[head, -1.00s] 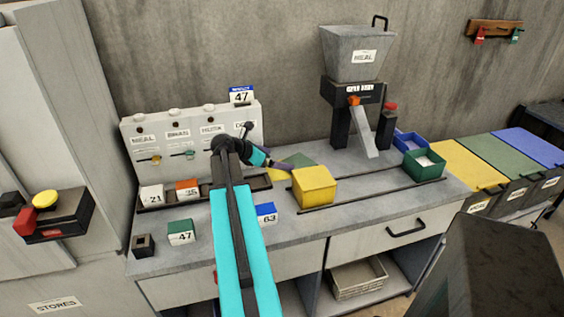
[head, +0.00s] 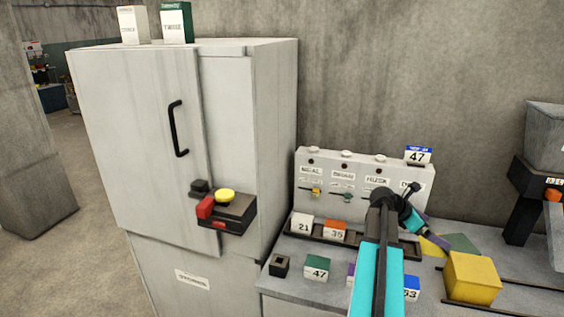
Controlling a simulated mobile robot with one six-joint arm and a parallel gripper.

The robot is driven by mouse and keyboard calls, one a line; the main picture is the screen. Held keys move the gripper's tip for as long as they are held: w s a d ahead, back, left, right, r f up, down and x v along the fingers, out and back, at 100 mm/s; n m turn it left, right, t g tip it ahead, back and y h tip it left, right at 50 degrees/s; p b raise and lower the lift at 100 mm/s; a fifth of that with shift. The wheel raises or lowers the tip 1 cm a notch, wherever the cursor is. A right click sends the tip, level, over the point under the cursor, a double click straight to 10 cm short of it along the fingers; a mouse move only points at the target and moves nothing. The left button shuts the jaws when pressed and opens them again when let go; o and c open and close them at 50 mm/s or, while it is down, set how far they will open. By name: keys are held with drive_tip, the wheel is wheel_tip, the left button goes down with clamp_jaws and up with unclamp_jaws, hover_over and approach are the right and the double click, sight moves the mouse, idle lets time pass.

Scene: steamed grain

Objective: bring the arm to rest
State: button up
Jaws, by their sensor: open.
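My arm, with cyan and dark links, reaches up from the bottom of the head view over the counter. My gripper (head: 426,233) is at its far end, beside the labelled panel (head: 330,188) and left of the yellow block (head: 472,277). The gripper is small in view and partly behind my arm's wrist. It looks open, and I see nothing held in it.
A tall grey cabinet (head: 150,150) with a black handle stands at the left. A box with a yellow button (head: 225,196) sticks out from it. Open floor lies at far left.

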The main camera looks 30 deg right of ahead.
drive_tip(key=shift+r, duration=0.15)
wheel_tip(320, 180, up, 9)
drive_tip(key=p, duration=0.9)
drive_tip(key=shift+r, duration=0.15)
drive_tip(key=shift+r+p, duration=0.25)
drive_tip(key=shift+p, duration=0.25)
